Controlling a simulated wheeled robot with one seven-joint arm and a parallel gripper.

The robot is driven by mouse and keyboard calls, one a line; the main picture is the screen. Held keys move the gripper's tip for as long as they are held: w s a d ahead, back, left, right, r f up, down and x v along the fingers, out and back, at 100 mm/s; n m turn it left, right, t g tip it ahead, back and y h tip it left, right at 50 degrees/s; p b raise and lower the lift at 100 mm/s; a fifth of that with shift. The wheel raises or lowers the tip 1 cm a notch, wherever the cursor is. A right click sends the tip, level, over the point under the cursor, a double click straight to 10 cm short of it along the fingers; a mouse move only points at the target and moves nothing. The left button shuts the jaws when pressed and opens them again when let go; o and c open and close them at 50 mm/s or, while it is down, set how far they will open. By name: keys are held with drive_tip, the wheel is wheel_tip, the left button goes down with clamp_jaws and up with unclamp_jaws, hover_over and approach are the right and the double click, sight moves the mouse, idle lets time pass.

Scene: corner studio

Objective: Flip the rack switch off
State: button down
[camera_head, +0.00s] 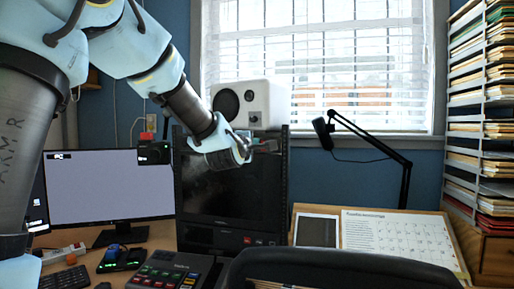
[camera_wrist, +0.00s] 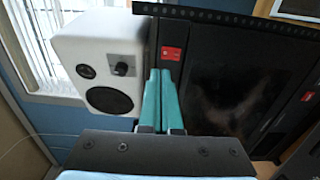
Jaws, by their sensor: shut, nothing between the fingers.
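The black rack (camera_head: 230,182) stands on the desk. In the wrist view, a small red switch-like part (camera_wrist: 172,53) sits on the rack's face (camera_wrist: 232,65) near the speaker end. Its on or off position is too small to tell. My gripper (camera_head: 268,146) is in front of the upper right of the rack in the head view and hides that part there. In the wrist view, my gripper's teal fingers (camera_wrist: 161,72) are shut and empty. Their tips lie just below the red part in the picture; whether they touch it cannot be told.
A white speaker (camera_head: 250,104) sits on top of the rack, close to my gripper. Another red part (camera_head: 248,240) shows on the lower rack unit. A monitor (camera_head: 110,187) stands at left, a microphone arm (camera_head: 372,150) at right. A black chair (camera_head: 340,268) is in the foreground.

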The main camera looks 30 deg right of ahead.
drive_tip(key=shift+r+b+v, duration=0.2)
drive_tip(key=shift+b+v, duration=0.55)
drive_tip(key=shift+v, duration=2.1)
drive_tip(key=w+a+f+m+g+y+p, duration=0.1)
drive_tip(key=a+f+m+g+y, duration=0.65)
drive_tip(key=a+f, duration=1.35)
drive_tip(key=s+a+f+m+g+y, duration=0.1)
drive_tip(key=s+a+f+g+y, duration=0.1)
drive_tip(key=s+a+f, duration=0.2)
drive_tip(key=s+a+f+m+g+y+p, duration=0.1)
drive_tip(key=s+a+f, duration=0.4)
drive_tip(key=s+a, duration=0.5)
drive_tip(key=a+m+g+y, duration=0.1)
drive_tip(key=a, duration=0.3)
drive_tip(key=shift+a+y, duration=0.2)
drive_tip(key=shift+y, duration=0.15)
